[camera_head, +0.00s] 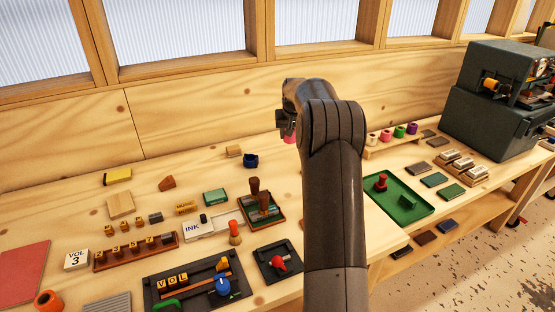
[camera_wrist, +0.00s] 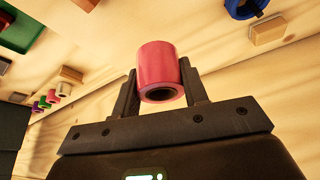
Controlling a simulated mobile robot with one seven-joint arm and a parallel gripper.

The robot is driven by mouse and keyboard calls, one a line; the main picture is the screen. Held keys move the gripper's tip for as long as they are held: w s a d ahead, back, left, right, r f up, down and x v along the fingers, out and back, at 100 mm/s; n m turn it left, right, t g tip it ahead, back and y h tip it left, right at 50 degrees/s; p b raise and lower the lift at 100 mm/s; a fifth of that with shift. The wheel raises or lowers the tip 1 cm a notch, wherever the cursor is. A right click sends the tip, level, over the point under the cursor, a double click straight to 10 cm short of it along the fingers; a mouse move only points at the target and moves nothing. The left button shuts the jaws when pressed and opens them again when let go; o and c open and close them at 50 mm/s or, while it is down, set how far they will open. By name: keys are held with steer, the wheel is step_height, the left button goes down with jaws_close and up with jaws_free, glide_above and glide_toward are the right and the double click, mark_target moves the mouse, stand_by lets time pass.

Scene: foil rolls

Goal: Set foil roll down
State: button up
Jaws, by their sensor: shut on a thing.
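My gripper (camera_wrist: 158,80) is shut on a pink foil roll (camera_wrist: 158,62), one finger on each side, with the roll's dark hollow end facing the wrist camera. In the head view the pink roll (camera_head: 290,139) shows only partly beside my arm, near the back of the bench; my arm hides most of the gripper. A wooden rack (camera_head: 380,151) to the right of my arm bears several small coloured rolls, among them a green roll (camera_head: 399,131) and a purple roll (camera_head: 411,128). I cannot tell the held roll's exact height above the bench.
A green tray (camera_head: 425,208) with a red-handled tool lies in front of the rack. A dark machine (camera_head: 500,110) stands at the right. A blue ring-like holder (camera_head: 251,161) and a wooden block (camera_head: 234,151) lie left of my arm. The back wall is close behind.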

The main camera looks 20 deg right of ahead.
steer(key=s+d, duration=0.2)
steer(key=d, duration=0.3)
steer(key=shift+m, duration=0.5)
steer(key=w+a+f, duration=0.2)
steer(key=w, duration=0.1)
steer(key=w+a+f, duration=0.5)
steer(key=shift+w+f, duration=0.1)
steer(key=shift+w, duration=0.2)
steer(key=shift+f, duration=1.9)
steer(key=shift+f, duration=0.15)
steer(key=o, duration=1)
